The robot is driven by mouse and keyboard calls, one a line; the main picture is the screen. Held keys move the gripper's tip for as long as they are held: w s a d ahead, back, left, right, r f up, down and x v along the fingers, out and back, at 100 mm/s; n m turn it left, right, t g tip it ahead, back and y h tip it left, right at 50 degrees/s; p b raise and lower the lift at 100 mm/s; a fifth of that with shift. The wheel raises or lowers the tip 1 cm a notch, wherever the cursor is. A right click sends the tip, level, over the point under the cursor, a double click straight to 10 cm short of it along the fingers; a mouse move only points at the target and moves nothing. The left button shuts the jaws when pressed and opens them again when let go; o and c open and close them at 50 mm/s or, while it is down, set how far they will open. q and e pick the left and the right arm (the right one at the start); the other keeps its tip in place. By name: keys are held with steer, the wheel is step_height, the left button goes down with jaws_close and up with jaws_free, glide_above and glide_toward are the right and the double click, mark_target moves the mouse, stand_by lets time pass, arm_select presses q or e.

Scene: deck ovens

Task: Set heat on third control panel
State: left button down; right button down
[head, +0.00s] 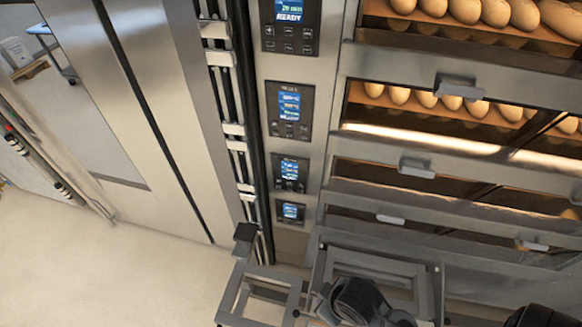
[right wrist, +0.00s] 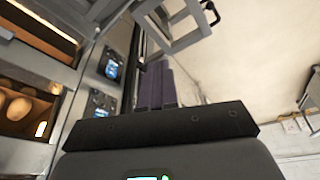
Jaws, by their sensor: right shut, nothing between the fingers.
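Several control panels with blue screens run down a steel column in the head view. The third one down in that view (head: 290,173) is small, with its screen lit and controls below it. My right gripper (right wrist: 155,68) shows in the right wrist view, its dark fingers together and empty. There, two lit panels (right wrist: 112,66) (right wrist: 100,103) lie left of the fingers, apart from them in the picture; I cannot tell which panels they are. Dark parts of my arm show at the bottom of the head view, where the fingers cannot be made out. My left gripper is not in view.
Oven decks with handles (head: 417,168) stand right of the panels; the upper ones hold loaves (head: 463,10). A metal frame (head: 262,274) with a dark upright end juts out below the panels. Tall steel doors (head: 150,90) stand left. The floor (head: 90,270) is clear at lower left.

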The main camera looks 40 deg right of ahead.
stand_by(0.3)
steer(key=w+d+f+t+h+b, duration=0.1)
steer(key=w+d+f+t+b, duration=0.45)
steer(key=w+f, duration=0.55)
steer(key=w+d+f+t+h+b, duration=0.1)
steer(key=w+d+f+t+b, duration=0.1)
steer(key=w+f+t+b, duration=0.8)
steer(key=w+d+f+n+h+b, duration=0.1)
steer(key=w+d+f+b, duration=0.15)
steer(key=w+b, duration=0.35)
steer(key=w+d+f+n+h+b, duration=0.1)
steer(key=w+d+f+b, duration=0.15)
steer(key=w+b, duration=0.45)
steer(key=w+d+r+t+b, duration=0.2)
steer(key=w+r+b, duration=0.1)
steer(key=w+r, duration=0.2)
steer(key=w, duration=0.2)
steer(key=shift+w+m, duration=0.35)
steer(key=shift+m, duration=0.05)
